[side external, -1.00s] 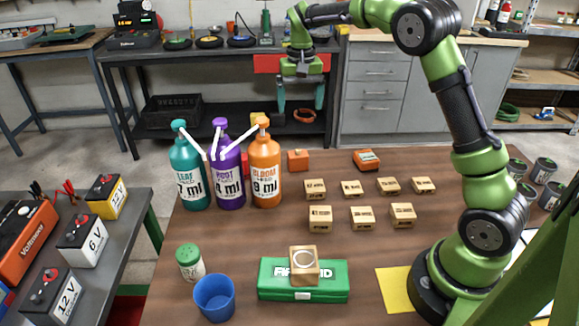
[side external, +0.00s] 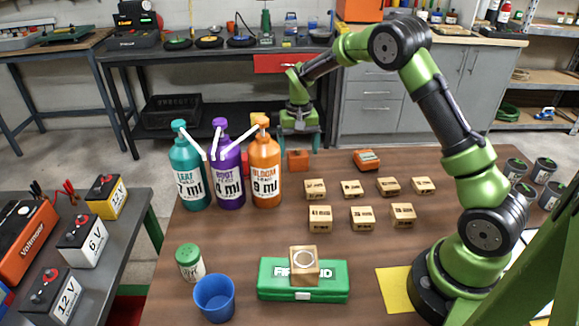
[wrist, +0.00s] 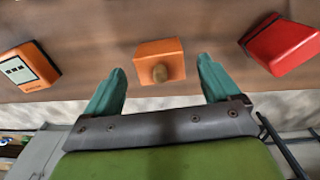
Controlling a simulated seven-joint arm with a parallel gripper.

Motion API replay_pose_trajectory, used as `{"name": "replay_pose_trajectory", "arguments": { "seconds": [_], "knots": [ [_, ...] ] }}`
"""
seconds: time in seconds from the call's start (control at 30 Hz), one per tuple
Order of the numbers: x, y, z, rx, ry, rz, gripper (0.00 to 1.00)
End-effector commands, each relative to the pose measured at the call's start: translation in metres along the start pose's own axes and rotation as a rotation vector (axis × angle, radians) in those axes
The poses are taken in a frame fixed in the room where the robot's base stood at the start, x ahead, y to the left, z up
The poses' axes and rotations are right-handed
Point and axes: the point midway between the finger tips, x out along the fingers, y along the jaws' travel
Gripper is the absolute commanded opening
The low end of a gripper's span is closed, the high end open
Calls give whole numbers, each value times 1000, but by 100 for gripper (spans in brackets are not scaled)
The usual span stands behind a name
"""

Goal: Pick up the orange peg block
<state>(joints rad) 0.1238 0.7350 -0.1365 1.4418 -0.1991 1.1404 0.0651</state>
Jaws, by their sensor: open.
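The orange peg block (side external: 298,160) sits on the brown table, right of the orange bottle, in the side view. My gripper (side external: 300,146) is open and empty just above and behind the block in the side view. In the wrist view my gripper (wrist: 160,64) shows a teal finger on either side, with a gap between each finger and the block. I see no contact.
Teal, purple and orange pump bottles (side external: 266,172) stand close left. An orange device (side external: 366,160) lies to the right; the wrist view also shows a red block (wrist: 282,43). Several small wooden blocks (side external: 361,218) stand nearer. A green first-aid box (side external: 329,286) is at the front.

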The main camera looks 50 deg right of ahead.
Motion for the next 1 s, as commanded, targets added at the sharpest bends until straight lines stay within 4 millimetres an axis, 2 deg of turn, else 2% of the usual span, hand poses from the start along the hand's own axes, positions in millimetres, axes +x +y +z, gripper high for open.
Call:
{"name": "replay_pose_trajectory", "arguments": {
  "seconds": [0.1,0.2,0.43,0.8,1.0],
  "knots": [
    [18,0,0,0,-2,1,89],
    [25,0,0,0,-1,0,89],
    [27,0,0,0,1,0,89],
    [26,0,0,-1,1,0,34],
    [26,0,-1,-1,1,0,32]
  ]
}}
